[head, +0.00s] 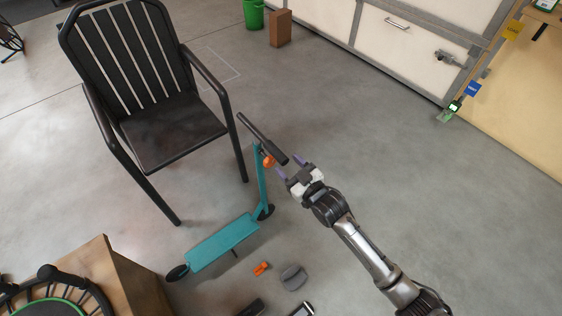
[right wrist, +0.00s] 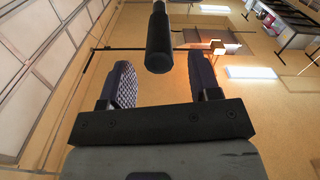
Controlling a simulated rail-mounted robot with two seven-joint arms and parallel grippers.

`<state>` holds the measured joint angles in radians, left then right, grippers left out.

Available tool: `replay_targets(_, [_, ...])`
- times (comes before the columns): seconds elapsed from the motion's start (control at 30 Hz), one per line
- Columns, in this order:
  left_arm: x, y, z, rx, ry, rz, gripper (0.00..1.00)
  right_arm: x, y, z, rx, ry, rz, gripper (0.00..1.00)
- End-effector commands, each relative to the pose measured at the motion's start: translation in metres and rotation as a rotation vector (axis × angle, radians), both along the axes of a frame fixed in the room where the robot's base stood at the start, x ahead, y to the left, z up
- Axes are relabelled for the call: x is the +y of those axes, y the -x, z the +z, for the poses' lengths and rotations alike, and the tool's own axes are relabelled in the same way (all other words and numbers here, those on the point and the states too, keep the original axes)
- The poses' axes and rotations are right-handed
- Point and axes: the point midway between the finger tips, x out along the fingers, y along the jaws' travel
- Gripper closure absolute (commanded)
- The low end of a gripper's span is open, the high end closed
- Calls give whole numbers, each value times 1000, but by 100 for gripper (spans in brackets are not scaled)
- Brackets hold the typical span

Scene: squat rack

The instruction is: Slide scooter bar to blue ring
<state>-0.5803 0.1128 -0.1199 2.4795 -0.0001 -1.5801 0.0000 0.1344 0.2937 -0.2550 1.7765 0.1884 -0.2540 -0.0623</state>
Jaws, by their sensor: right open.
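A teal scooter (head: 222,242) stands on the floor at lower middle in the head view, its stem rising to a black handlebar (head: 262,138). An orange part (head: 268,161) shows near the top of the stem. My right gripper (head: 289,165) is open and empty just right of the bar's near end. In the right wrist view, the bar end (right wrist: 159,45) shows between and beyond the open fingertips (right wrist: 162,75); I cannot tell whether anything touches. I see no blue ring on the scooter. My left gripper is not in view.
A black slatted chair (head: 170,130) stands left of the scooter. A wooden box (head: 120,280) is at lower left. A small orange item (head: 261,268) and a grey object (head: 293,277) lie on the floor. A blue tag (head: 472,88) is by the right wall.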

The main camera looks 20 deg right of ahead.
Motion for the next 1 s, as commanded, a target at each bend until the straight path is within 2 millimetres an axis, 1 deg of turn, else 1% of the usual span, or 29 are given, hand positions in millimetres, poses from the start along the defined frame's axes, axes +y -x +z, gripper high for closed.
replay_targets(0.03, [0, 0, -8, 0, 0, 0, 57, 2, -8, -3, -2, -1, 0, 43])
replay_targets(0.1, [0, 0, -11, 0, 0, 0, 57, 5, -17, -2, -2, 0, 0, 43])
replay_targets(0.3, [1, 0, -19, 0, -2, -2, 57, 10, -34, -1, 0, 0, 1, 43])
replay_targets(0.5, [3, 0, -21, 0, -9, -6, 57, 11, -40, 0, 0, 0, 1, 43])
replay_targets(0.77, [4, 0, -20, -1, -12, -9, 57, 11, -40, 0, 1, 0, 1, 43])
replay_targets(1.0, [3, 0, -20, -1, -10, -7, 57, 11, -40, 0, 1, 0, 1, 66])
